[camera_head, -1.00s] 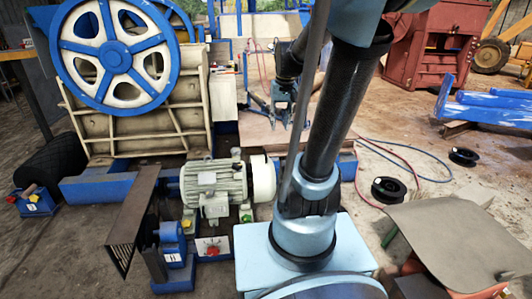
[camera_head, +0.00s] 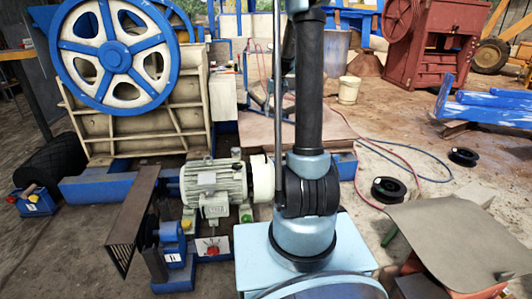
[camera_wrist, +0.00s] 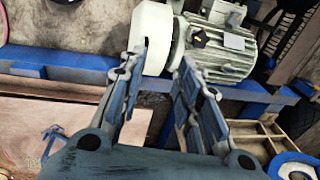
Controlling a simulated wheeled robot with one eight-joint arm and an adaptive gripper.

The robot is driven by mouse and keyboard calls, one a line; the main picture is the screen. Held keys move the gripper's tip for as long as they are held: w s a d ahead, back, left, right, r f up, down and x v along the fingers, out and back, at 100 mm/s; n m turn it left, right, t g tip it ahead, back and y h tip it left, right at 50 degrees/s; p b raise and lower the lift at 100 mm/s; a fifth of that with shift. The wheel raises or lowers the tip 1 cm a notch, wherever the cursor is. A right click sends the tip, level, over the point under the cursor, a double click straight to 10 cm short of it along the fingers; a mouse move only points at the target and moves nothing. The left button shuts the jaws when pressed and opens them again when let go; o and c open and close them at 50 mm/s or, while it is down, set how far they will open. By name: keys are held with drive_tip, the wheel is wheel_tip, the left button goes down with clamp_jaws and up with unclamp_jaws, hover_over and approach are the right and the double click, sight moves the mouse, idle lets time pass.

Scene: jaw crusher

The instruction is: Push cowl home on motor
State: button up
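The grey-green motor (camera_head: 215,188) sits on its blue base beside the crusher. The white round cowl (camera_head: 263,178) is at the motor's right end, partly hidden by my arm. In the wrist view the cowl (camera_wrist: 152,38) is at the top centre, left of the motor (camera_wrist: 218,48). A dark strip shows between them; I cannot tell how deep the cowl sits. My gripper (camera_wrist: 164,58) is open and empty, its fingers pointing towards the cowl and motor. It appears apart from the cowl, though the left fingertip overlaps it in view. In the head view my arm mostly hides the gripper.
A blue beam (camera_wrist: 60,62) runs below the motor in the wrist view. A wooden compartment tray (camera_wrist: 255,140) lies at lower right. A rusty belt guard (camera_head: 135,215) stands left of the motor. Hoses and black reels (camera_head: 388,189) lie on the floor at right.

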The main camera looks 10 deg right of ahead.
drive_tip(key=w+d+f, duration=0.2)
drive_tip(key=w+f, duration=0.9)
drive_tip(key=a+f, duration=0.1)
drive_tip(key=f, duration=0.5)
drive_tip(key=a+f, duration=0.1)
drive_tip(key=f, duration=0.4)
drive_tip(key=a+f, duration=0.1)
drive_tip(key=f, duration=0.5)
drive_tip(key=shift+w+a+f, duration=0.25)
drive_tip(key=shift+f, duration=0.05)
clamp_jaws()
